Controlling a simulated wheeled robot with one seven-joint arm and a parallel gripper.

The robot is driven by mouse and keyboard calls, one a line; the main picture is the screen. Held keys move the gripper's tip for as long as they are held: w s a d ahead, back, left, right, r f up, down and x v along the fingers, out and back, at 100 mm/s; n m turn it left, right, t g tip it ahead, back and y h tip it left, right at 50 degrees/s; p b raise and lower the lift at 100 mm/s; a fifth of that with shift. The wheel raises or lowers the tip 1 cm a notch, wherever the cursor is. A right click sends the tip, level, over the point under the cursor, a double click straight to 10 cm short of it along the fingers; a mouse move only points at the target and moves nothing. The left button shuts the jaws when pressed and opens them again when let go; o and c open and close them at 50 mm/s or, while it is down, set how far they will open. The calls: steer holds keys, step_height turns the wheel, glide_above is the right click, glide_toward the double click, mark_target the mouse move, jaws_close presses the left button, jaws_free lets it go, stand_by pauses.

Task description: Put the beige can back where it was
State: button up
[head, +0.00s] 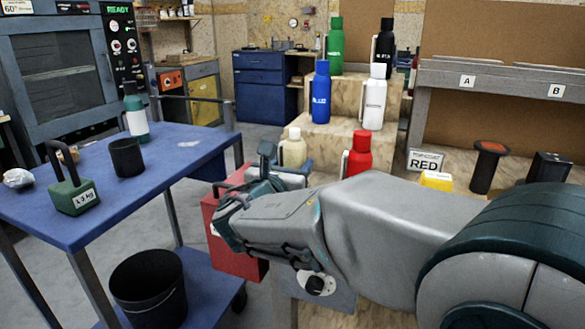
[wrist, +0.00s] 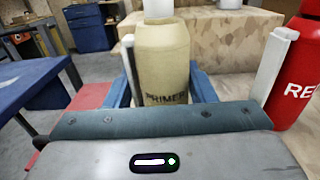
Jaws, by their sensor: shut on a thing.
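The beige can (head: 293,148) has a white cap and a dark "PRIMER" label; it also shows upright in the wrist view (wrist: 162,62). My gripper (head: 286,166) is shut on it, with a blue finger on either side of its lower body. The can is in front of the stepped plywood stand (head: 340,138), left of the red can (head: 357,155). Its base is hidden behind my gripper, so I cannot tell whether it touches a surface.
Blue (head: 320,90), white (head: 374,100), green (head: 335,45) and black (head: 384,48) cans stand on higher steps. A blue table (head: 160,165) is at left, with a black bucket (head: 148,290) below. A red box (head: 235,245) is near my gripper. A "RED" sign (head: 426,160) stands at right.

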steer(key=shift+f, duration=0.15)
steer(key=o, duration=0.7)
steer(key=shift+c, duration=0.2)
steer(key=shift+s+a+r, duration=0.1)
steer(key=shift+s+r, duration=0.1)
steer(key=p+v, duration=0.2)
steer(key=v, duration=0.9)
steer(key=shift+s, duration=0.35)
